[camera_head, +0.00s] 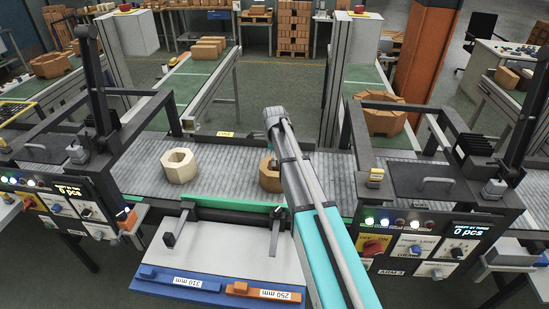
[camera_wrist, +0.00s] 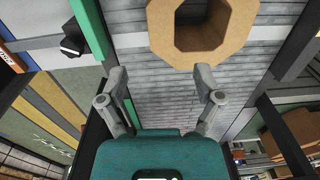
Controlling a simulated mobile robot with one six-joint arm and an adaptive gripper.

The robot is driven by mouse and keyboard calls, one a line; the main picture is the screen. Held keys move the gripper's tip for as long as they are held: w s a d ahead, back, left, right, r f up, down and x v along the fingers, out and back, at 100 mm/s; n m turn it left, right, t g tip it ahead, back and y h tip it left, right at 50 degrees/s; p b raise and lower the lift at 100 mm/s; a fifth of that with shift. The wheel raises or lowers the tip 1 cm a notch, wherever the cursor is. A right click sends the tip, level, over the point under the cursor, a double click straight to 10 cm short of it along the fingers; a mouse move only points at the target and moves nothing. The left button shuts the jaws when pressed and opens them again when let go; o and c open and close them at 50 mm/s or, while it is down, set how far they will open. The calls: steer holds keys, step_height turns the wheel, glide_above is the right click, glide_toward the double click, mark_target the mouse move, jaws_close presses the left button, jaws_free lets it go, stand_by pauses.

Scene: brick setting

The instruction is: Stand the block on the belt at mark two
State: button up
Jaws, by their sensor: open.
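A brown octagonal block with a hollow middle (camera_head: 267,182) stands on the grey belt (camera_head: 222,180), partly hidden behind my arm in the head view. In the wrist view the same block (camera_wrist: 163,32) is at the top, its opening facing the camera and its upper part cut off. A cream octagonal hollow block (camera_head: 180,172) stands on the belt to its left. My gripper (camera_wrist: 161,76) is open and empty. Its fingertips are apart from the brown block, which lies just above the gap between them in the wrist view. I cannot make out mark two.
A green strip (camera_head: 235,205) runs along the belt's near edge. Dark frames with control panels (camera_head: 425,240) stand at both sides. A white board with a blue bar (camera_head: 180,285) and an orange bar (camera_head: 262,291) lies in front. The belt between the two blocks is clear.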

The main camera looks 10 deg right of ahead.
stand_by(0.7)
steer(key=s+n, duration=2.1)
steer(key=s, duration=0.7)
steer(key=shift+s+n, duration=0.4)
steer(key=shift+d, duration=0.1)
steer(key=shift+f+b, duration=0.45)
steer(key=shift+b, duration=0.05)
steer(key=shift+c, duration=0.2)
